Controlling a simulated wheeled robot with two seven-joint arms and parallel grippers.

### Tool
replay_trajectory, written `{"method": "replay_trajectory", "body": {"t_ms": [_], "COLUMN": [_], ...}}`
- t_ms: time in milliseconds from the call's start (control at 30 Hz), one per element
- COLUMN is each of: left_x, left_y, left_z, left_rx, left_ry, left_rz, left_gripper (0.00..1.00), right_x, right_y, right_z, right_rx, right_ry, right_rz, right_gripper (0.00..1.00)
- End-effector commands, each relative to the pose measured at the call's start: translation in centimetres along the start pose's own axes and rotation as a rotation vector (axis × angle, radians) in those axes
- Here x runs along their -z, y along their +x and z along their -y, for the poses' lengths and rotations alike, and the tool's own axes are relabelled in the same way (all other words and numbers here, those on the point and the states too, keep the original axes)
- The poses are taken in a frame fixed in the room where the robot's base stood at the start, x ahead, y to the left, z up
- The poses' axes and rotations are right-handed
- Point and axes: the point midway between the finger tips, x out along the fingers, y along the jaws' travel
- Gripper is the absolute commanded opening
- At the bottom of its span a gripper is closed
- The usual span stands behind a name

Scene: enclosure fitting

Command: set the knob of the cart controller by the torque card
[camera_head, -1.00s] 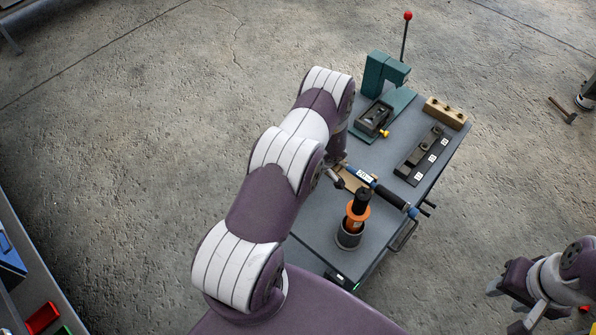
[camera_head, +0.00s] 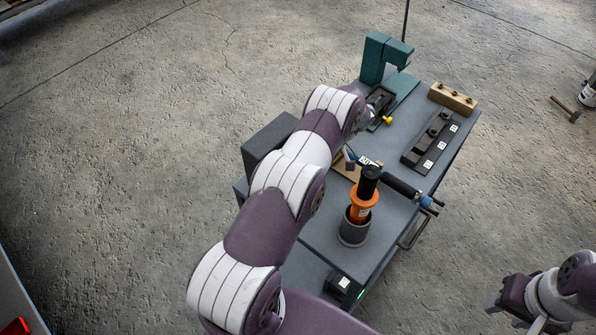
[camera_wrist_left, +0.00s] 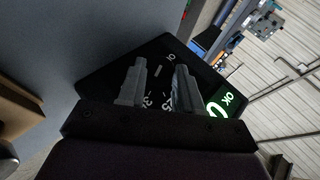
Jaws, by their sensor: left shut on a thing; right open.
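In the head view my own arm hides the left gripper. A small white label (camera_head: 364,160) with a number, perhaps 50, shows beside the arm; I cannot tell whether it is the torque card. My right gripper (camera_head: 512,313) is open and empty at the lower right, away from the cart.
On the grey cart (camera_head: 395,220), an orange and black driver (camera_head: 362,206) stands in a grey cup (camera_head: 354,233). A blue and black tool (camera_head: 402,188) lies beside it. A green fixture (camera_head: 378,55), wooden block (camera_head: 453,98) and black rack (camera_head: 428,145) stand farther back. A dark box (camera_head: 268,145) is left.

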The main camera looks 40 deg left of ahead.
Motion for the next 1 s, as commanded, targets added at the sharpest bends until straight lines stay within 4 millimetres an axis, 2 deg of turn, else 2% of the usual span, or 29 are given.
{"method": "replay_trajectory", "body": {"t_ms": [500, 533, 600, 867, 1000], "left_x": [0.2, 0.2, 0.2, 0.1, 0.0], "left_y": [0.0, 0.0, 0.0, 0.0, -1.6], "left_z": [0.0, 0.0, 0.0, -0.1, -0.5], "left_rx": [0.015, 0.015, 0.015, 0.015, 0.011], "left_ry": [0.004, 0.004, 0.005, 0.005, 0.003], "left_rz": [-0.005, -0.005, -0.004, -0.003, -0.004], "left_gripper": [0.04, 0.44, 0.6, 0.6, 0.6], "right_x": [0.0, -0.1, -0.1, -0.1, -0.2], "right_y": [0.4, 0.4, 0.4, 0.5, 1.8], "right_z": [0.0, 0.0, 0.0, 0.0, 0.0], "right_rx": [0.0, 0.0, 0.0, 0.0, 0.0], "right_ry": [0.0, 0.0, 0.0, 0.0, 0.0], "right_rz": [0.0, 0.0, 0.0, 0.0, 0.0], "right_gripper": [0.43, 0.43, 0.43, 0.43, 0.43]}}
